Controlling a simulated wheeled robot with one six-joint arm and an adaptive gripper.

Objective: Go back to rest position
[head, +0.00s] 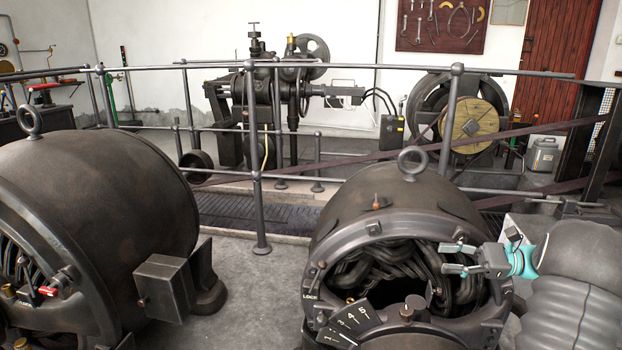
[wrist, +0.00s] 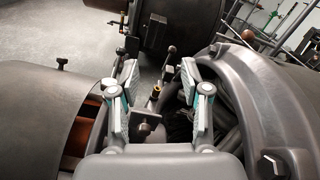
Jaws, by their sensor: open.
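My gripper (head: 450,258) is in front of the open end of the right-hand dynamo (head: 350,215), at the right of the head view. Its two grey fingers with teal parts are spread apart and point left, with nothing held between them. In the wrist view my gripper (wrist: 159,80) also shows its fingers apart, with the dynamo's curved rim (wrist: 245,90) close on the right. Dark coils (head: 385,265) show inside the opening behind the fingers. I cannot tell whether the fingers touch the dynamo.
A numbered dial plate (head: 350,320) with a lever sits low on the right dynamo. A large dynamo (head: 90,210) with a side box (head: 163,288) stands at left. Bare floor (head: 250,300) lies between them. A metal railing (head: 256,190) runs behind.

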